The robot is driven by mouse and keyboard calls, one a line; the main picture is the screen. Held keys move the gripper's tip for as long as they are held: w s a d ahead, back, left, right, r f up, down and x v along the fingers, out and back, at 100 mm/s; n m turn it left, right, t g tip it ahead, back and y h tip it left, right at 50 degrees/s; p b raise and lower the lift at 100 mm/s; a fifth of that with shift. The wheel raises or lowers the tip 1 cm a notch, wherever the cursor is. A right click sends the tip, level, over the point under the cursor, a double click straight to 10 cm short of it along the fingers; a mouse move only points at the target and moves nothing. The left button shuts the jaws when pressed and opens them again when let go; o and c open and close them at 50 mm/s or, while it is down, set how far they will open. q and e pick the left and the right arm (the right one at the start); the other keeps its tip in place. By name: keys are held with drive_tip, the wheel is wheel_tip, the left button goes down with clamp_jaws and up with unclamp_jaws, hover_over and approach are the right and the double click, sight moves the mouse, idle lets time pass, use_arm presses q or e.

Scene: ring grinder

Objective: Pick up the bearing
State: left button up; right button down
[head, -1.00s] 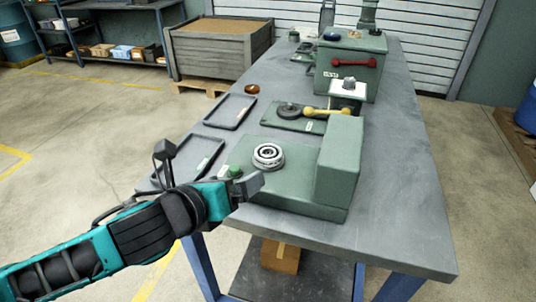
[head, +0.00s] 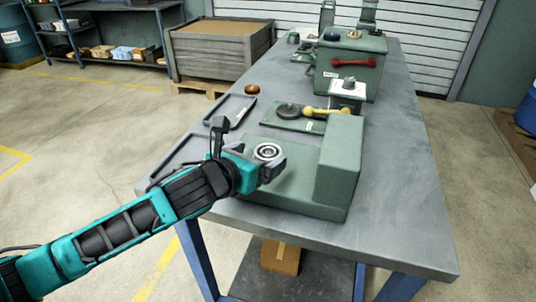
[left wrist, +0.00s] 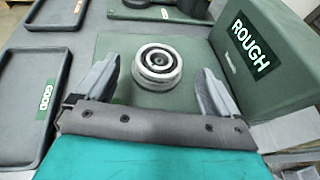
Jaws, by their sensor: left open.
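The bearing (head: 267,152) is a silver ring with a dark groove and a dark centre. It rests on the flat green base of the rough machine (head: 295,187). In the left wrist view the bearing (left wrist: 158,65) lies ahead of my left gripper (left wrist: 158,80), roughly midway between its two grey fingers. My left gripper (head: 272,165) is open and empty, close to the bearing on its near side. In the head view the gripper hides the front left corner of the base. My right gripper is not in view.
The tall green block marked ROUGH (left wrist: 262,50) stands right of the bearing. A dark tray marked GOOD (left wrist: 25,95) lies to the left. Behind are a green plate with a yellow handle (head: 313,111) and a green box with a red handle (head: 350,62). The table's right side is clear.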

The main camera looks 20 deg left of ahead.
sight(271, 149)
use_arm(q)
drive_tip(key=shift+x, duration=1.95)
drive_tip(key=shift+c, duration=0.2)
drive_tip(key=c, duration=1.3)
drive_tip(key=shift+o, duration=0.2)
